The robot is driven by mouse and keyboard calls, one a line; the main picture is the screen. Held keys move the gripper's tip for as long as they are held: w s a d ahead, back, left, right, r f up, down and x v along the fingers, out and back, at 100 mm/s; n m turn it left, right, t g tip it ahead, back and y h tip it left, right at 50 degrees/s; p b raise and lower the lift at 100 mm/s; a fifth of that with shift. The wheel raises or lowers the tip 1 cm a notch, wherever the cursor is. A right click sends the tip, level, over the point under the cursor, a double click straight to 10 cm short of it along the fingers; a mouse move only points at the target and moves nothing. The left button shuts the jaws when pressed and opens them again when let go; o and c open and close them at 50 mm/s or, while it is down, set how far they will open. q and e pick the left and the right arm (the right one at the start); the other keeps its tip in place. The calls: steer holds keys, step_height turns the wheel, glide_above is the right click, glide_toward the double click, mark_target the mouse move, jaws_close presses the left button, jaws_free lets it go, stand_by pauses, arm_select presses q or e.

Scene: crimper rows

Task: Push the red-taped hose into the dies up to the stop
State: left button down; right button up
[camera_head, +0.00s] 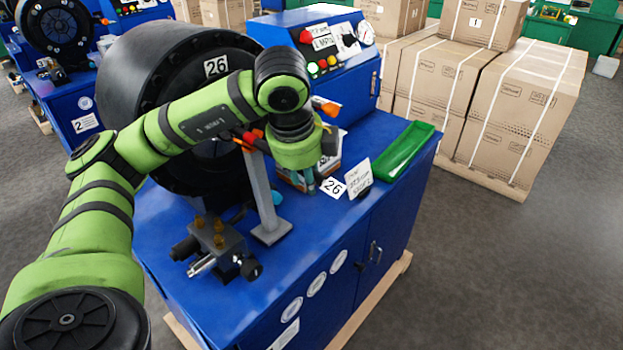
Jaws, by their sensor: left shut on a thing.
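The crimper (150,75) is the big black drum marked 26 on the blue bench; my left arm crosses in front of it and hides most of its die opening. Small red and orange parts show there, above a grey post (262,190). I take the held thing to be the red-taped hose, but its length and its tip are hidden. I cannot tell how deep it sits in the dies. My right gripper is not in view.
On the blue bench (330,215) stand a metal valve block (218,245), a green tray (403,150), a white sign (358,178) and a 26 card (333,187). A control box (325,50) stands behind. Strapped cartons (500,100) stand at the right. The bench front is partly clear.

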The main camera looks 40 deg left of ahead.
arm_select(q)
steer(key=shift+w+a+f+b, duration=0.15)
steer(key=shift+a+b, duration=0.5)
steer(key=shift+a, duration=1.25)
steer(key=shift+a+r+p, duration=0.15)
steer(key=shift+r+p, duration=0.35)
steer(key=shift+r, duration=0.45)
steer(key=c, duration=0.9)
jaws_free()
steer(key=shift+o, duration=0.5)
steer(key=o, duration=0.8)
steer(key=shift+f, duration=0.1)
